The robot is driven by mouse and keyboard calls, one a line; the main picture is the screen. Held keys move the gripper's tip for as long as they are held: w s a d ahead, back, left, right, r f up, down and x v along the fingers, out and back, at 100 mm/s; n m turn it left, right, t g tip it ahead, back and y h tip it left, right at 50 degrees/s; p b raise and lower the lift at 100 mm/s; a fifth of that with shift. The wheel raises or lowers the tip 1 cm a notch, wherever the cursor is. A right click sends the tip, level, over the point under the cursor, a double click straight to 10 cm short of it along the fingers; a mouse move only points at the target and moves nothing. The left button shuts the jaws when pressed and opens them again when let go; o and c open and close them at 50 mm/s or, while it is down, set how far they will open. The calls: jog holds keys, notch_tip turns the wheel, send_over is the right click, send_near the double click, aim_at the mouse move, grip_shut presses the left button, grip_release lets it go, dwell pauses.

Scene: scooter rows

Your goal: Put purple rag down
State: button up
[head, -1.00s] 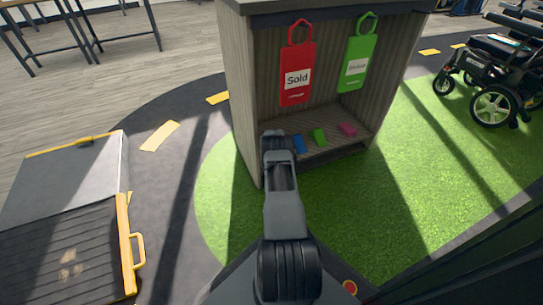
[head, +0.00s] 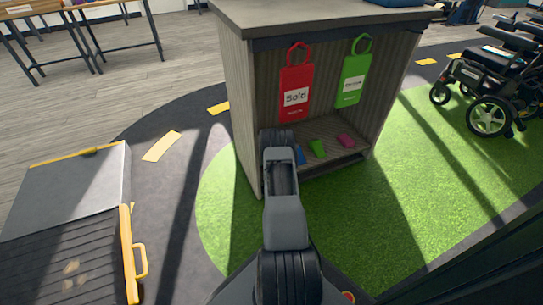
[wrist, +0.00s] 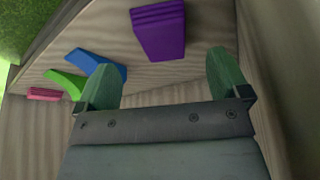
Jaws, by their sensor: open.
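The purple rag (wrist: 160,32) lies folded on the wooden shelf (wrist: 190,75) in the wrist view, just beyond my fingertips and a little apart from them. My gripper (wrist: 165,80) is open and empty, its two green fingertips spread either side below the rag. In the head view my arm reaches into the cabinet (head: 242,115) and hides the purple rag and the gripper itself.
A blue rag (wrist: 98,62), a green rag (wrist: 66,82) and a pink rag (wrist: 44,94) lie on the same shelf. A red tag (head: 295,82) and a green tag (head: 352,78) hang above. The cabinet wall is close on the right in the wrist view.

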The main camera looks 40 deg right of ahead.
jog(key=p+v, duration=0.1)
jog(key=v, duration=0.4)
jog(key=shift+r+p, duration=0.1)
jog(key=shift+p, duration=0.2)
dwell(0.4)
